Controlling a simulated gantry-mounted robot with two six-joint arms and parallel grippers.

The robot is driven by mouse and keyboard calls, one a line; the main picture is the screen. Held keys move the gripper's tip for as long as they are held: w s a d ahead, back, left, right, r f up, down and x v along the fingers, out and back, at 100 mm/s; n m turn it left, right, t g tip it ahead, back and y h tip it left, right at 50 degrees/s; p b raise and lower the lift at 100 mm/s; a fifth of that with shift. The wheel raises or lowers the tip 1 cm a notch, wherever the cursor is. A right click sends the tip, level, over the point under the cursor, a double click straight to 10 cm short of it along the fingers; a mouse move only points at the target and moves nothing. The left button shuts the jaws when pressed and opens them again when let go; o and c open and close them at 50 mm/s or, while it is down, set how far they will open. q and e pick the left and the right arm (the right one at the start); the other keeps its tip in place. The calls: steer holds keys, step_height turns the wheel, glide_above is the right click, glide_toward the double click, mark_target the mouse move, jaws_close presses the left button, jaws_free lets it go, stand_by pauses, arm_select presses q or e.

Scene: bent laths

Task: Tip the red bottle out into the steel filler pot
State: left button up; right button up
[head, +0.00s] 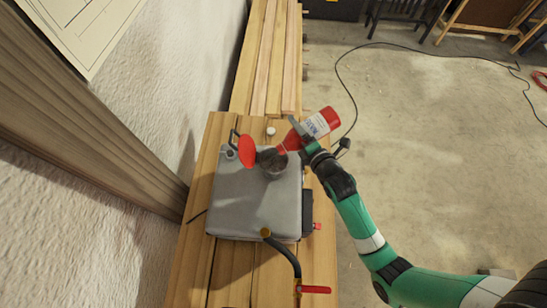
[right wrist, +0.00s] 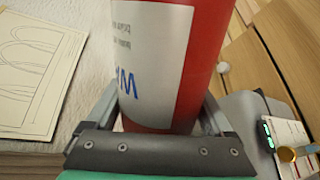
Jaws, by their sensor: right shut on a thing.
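The red bottle (head: 325,121) with a white label is tilted, its base up to the right and its narrow end down to the left over the steel filler pot (head: 274,165). The pot is a small dark round vessel on top of the grey box (head: 250,205), with a red round lid (head: 247,151) standing open beside it. My right gripper (head: 302,136) is shut around the bottle. In the right wrist view the bottle (right wrist: 205,45) fills the space between the fingers; its mouth is hidden there. Whether anything flows out cannot be told. My left gripper is not in view.
The grey box sits on a plank bench (head: 225,270) beside a pale wall. A small white cap (head: 270,131) lies on the planks behind the pot. A black hose (head: 288,254) with a red handle (head: 315,289) is at the front. Open floor lies right.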

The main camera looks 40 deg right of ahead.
steer(key=shift+w+a+r+n+h+p, duration=0.1)
steer(key=shift+a+r+n+h+p, duration=0.2)
steer(key=shift+r+n+p, duration=0.35)
stand_by(0.5)
